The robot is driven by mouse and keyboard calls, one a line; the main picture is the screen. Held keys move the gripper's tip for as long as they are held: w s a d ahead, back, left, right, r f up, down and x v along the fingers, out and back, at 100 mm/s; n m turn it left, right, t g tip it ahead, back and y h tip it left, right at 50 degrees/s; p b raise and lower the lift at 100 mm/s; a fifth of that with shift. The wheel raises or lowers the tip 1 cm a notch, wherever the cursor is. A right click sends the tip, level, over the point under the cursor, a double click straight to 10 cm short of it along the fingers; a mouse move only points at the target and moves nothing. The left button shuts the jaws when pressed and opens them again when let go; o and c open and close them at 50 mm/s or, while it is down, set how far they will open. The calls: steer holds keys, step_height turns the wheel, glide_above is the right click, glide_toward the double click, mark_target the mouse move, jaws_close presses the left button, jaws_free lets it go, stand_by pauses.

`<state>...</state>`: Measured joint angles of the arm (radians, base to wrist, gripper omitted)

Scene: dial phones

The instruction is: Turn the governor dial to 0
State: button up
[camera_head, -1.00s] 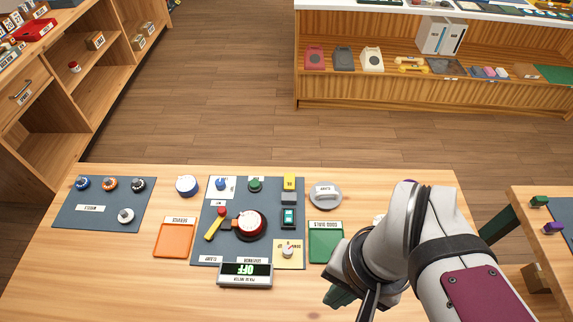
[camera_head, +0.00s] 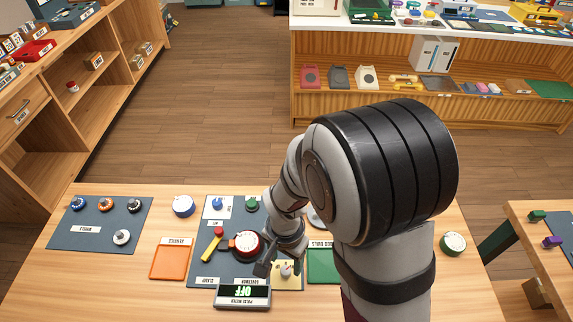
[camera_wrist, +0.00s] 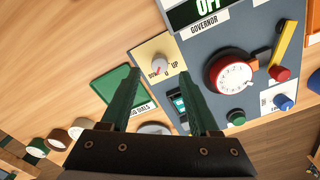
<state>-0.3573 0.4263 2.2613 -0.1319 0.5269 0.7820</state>
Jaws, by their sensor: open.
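A GOVERNOR label (camera_wrist: 205,25) lies on the grey-blue mat below the pulse meter. Nearest it are a red round dial with a white face (camera_wrist: 231,76) and a small pale knob with a red mark (camera_wrist: 160,64) on a yellow plate. In the head view the red dial (camera_head: 246,244) is left of my gripper (camera_head: 268,262), and the knob (camera_head: 286,270) is just right of it. My gripper is open and empty; in the wrist view its dark green fingers (camera_wrist: 156,80) appear either side of the knob's line, apparently apart from it. I cannot read the dial settings.
The pulse meter (camera_head: 243,293) reads OFF at the mat's front. A yellow lever with a red knob (camera_head: 213,243) stands left of the red dial. An orange tray (camera_head: 170,258) lies left and a green tray (camera_head: 322,263) right. My arm hides part of the table.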

mark_target(286, 270)
step_height(286, 270, down, 4)
steer(key=shift+f, duration=0.1)
jaws_close()
stand_by(0.4)
